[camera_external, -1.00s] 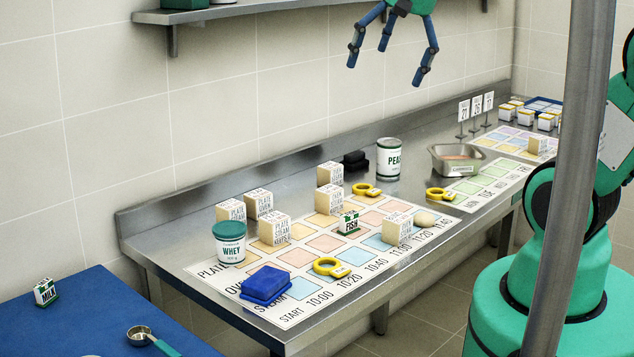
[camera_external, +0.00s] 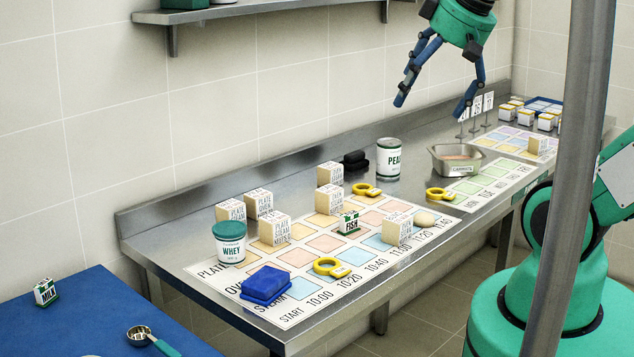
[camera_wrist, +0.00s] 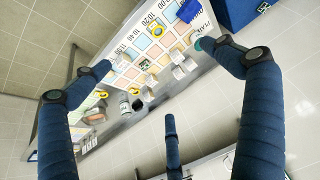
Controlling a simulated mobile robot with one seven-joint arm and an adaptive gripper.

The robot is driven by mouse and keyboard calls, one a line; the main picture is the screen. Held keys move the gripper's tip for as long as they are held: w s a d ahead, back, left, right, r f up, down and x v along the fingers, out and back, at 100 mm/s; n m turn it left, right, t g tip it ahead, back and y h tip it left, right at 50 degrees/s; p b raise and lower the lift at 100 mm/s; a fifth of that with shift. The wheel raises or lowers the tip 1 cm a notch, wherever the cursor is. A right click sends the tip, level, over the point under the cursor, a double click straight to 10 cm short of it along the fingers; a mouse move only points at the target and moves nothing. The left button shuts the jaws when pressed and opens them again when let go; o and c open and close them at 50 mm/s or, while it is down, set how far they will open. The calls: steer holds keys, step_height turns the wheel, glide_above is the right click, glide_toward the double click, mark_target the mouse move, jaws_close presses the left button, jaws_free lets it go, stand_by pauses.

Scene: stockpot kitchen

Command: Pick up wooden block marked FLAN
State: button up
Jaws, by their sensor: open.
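Another wooden block (camera_external: 538,146) stands on the far mat. Their print is too small to read; I cannot tell which says FLAN. My gripper (camera_external: 431,107) is open and empty, high above the back of the counter. Its spread blue fingers (camera_wrist: 155,62) also show in the wrist view, with the chart far below.
A WHEY tub (camera_external: 230,243), blue sponge (camera_external: 266,284), FISH box (camera_external: 349,223) and yellow rings (camera_external: 331,267) lie among the blocks. A PEAS can (camera_external: 389,160), metal pan (camera_external: 457,160) and number signs (camera_external: 476,105) stand farther right. A shelf (camera_external: 270,10) hangs on the wall.

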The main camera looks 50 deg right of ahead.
steer(key=c, duration=0.5)
steer(key=shift+w+r, duration=0.1)
steer(key=w+d+f+g+p, duration=0.1)
steer(key=w+d, duration=0.2)
steer(key=w, duration=0.6)
steer(key=w+d+f+g+p, duration=0.1)
steer(key=w+d, duration=0.3)
steer(key=w, duration=0.5)
steer(key=w+d+f+g+p, duration=0.1)
steer(key=w+d, duration=0.2)
steer(key=w, duration=0.6)
steer(key=w+d+f+g, duration=0.1)
steer(key=w+d+f, duration=0.6)
steer(key=f, duration=0.4)
steer(key=w+d+f+g+p, duration=0.1)
steer(key=w+d+f, duration=0.7)
steer(key=f, duration=0.4)
steer(key=shift+w+f+g, duration=0.3)
steer(key=shift+w, duration=0.6)
